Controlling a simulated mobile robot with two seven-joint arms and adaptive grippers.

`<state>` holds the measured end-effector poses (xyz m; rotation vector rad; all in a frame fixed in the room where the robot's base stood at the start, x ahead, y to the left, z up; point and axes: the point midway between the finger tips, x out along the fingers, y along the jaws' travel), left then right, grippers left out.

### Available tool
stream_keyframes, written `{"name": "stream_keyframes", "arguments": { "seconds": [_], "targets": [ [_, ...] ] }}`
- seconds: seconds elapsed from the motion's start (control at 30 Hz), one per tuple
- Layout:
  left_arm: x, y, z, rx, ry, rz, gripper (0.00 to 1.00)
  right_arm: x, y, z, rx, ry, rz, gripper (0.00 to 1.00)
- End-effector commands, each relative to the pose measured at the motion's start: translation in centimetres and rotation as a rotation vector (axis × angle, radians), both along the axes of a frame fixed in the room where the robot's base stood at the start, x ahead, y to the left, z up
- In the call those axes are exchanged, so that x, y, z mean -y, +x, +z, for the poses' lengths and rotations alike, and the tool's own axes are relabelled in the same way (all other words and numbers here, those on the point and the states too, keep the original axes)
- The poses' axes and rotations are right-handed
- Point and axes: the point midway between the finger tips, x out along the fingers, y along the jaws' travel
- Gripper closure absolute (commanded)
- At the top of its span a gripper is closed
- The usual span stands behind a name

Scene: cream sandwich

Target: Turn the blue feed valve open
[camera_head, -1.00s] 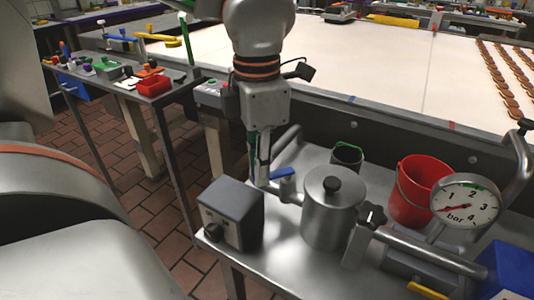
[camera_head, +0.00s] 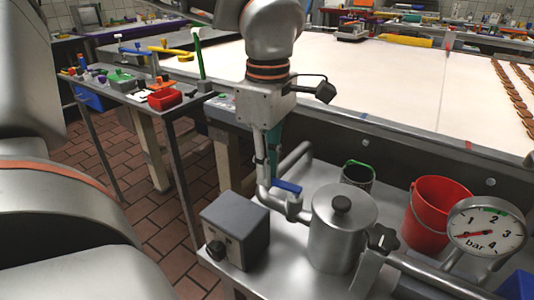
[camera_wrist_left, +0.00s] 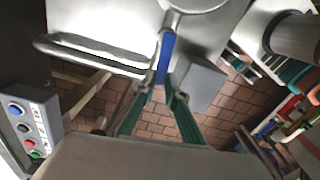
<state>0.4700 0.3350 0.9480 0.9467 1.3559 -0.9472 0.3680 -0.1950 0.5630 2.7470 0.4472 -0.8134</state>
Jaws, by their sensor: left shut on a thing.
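The blue feed valve handle (camera_head: 287,186) sits on the steel pipe just left of the steel pot (camera_head: 340,230). In the head view it slants slightly down to the right, roughly along the pipe. My left gripper (camera_head: 266,178) points down at the handle's left end. In the left wrist view, the blue handle (camera_wrist_left: 166,55) runs up from between the green-sided fingers of my left gripper (camera_wrist_left: 159,88), which are shut on its near end. The exact finger contact is small and partly hidden. My right gripper is not in view.
A grey box with a knob (camera_head: 235,230) stands left of the pot. A dark cup (camera_head: 358,174), a red bucket (camera_head: 430,212) and a pressure gauge (camera_head: 487,228), its red needle low, are to the right. The white conveyor (camera_head: 350,80) lies behind.

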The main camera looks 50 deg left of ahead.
Motion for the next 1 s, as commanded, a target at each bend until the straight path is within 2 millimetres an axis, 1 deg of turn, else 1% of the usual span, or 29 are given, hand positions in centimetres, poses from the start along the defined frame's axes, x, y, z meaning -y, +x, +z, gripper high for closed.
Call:
{"name": "stream_keyframes", "arguments": {
  "seconds": [0.27, 0.67, 0.7, 0.73, 1.0],
  "targets": [
    [-0.07, 0.41, 0.13, 0.004, -0.001, -0.054, 1.0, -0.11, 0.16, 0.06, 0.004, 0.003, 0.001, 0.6],
    [-0.06, 0.43, 0.16, 0.006, -0.001, -0.058, 1.0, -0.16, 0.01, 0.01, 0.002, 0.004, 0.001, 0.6],
    [-0.06, 0.43, 0.16, 0.006, -0.001, -0.058, 0.77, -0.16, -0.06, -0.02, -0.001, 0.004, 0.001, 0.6],
    [-0.06, 0.42, 0.15, 0.006, -0.001, -0.058, 0.71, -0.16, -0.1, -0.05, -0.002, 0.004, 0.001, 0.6],
    [-0.07, 0.36, 0.07, 0.002, 0.0, -0.057, 0.71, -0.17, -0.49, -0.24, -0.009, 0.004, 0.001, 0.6]
  ]
}}
